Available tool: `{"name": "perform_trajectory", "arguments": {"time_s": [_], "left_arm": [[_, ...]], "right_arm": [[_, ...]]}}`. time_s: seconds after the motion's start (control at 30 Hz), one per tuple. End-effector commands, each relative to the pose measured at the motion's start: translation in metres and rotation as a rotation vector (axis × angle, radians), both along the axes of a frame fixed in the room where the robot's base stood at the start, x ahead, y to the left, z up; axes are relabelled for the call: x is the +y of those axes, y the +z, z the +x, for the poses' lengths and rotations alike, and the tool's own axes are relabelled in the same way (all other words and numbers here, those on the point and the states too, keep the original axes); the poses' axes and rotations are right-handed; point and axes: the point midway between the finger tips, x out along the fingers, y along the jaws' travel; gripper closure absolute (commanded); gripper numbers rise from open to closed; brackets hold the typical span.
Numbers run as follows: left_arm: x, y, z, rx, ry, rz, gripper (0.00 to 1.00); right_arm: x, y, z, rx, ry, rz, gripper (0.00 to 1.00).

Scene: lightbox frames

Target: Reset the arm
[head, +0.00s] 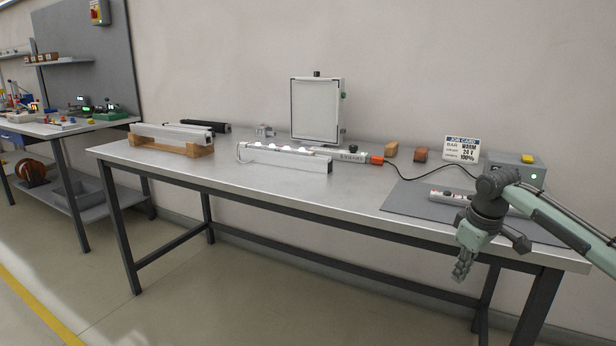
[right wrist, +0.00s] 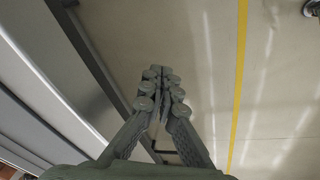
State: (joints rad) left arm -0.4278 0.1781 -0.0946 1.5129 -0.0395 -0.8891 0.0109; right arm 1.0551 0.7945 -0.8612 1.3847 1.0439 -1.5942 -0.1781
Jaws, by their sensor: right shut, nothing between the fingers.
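My right gripper (head: 461,270) hangs in front of the workbench's front edge at the right, pointing down, shut and empty. In the right wrist view its fingers (right wrist: 158,74) are together above the floor. My right arm comes in from the right, over the grey mat, and hides part of it. My left gripper does not show in the head view.
The metal workbench (head: 240,185) bears a lit panel frame (head: 316,110), light bars (head: 285,158) on its top, a wooden cradle (head: 186,148), a job card (head: 461,149) and a grey box (head: 512,172). A bar lies on the grey mat (head: 408,201). The floor in front is clear.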

Motion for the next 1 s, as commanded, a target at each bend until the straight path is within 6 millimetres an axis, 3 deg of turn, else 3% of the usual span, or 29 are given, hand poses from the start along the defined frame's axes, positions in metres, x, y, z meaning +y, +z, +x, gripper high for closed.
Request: {"name": "perform_trajectory", "arguments": {"time_s": [0.03, 0.17, 0.27, 0.4, 0.47, 0.6, 0.7, 0.8, 0.9, 1.0], "left_arm": [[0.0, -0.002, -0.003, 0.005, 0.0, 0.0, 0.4], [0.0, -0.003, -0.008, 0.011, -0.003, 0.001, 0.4], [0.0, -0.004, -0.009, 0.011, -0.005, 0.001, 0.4], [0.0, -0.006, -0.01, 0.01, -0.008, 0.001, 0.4], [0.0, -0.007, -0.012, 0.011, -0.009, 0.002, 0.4], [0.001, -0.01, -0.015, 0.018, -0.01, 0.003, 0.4], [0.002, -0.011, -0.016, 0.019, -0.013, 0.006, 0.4], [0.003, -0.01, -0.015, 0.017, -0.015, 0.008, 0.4], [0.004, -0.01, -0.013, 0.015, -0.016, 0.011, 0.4], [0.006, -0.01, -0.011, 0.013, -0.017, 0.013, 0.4]], "right_arm": [[0.017, -0.04, -0.004, 0.005, 0.005, 0.013, 1.0], [0.049, -0.128, -0.018, -0.021, -0.017, 0.045, 1.0], [0.069, -0.195, -0.043, -0.036, -0.051, 0.072, 1.0], [0.087, -0.284, -0.098, -0.045, -0.123, 0.096, 1.0], [0.091, -0.319, -0.129, -0.044, -0.16, 0.099, 1.0], [0.089, -0.388, -0.211, -0.033, -0.247, 0.084, 1.0], [0.082, -0.424, -0.274, -0.018, -0.303, 0.058, 1.0], [0.074, -0.447, -0.328, -0.002, -0.342, 0.025, 1.0], [0.066, -0.461, -0.368, 0.01, -0.368, -0.001, 1.0], [0.062, -0.467, -0.391, 0.016, -0.379, -0.02, 1.0]]}}
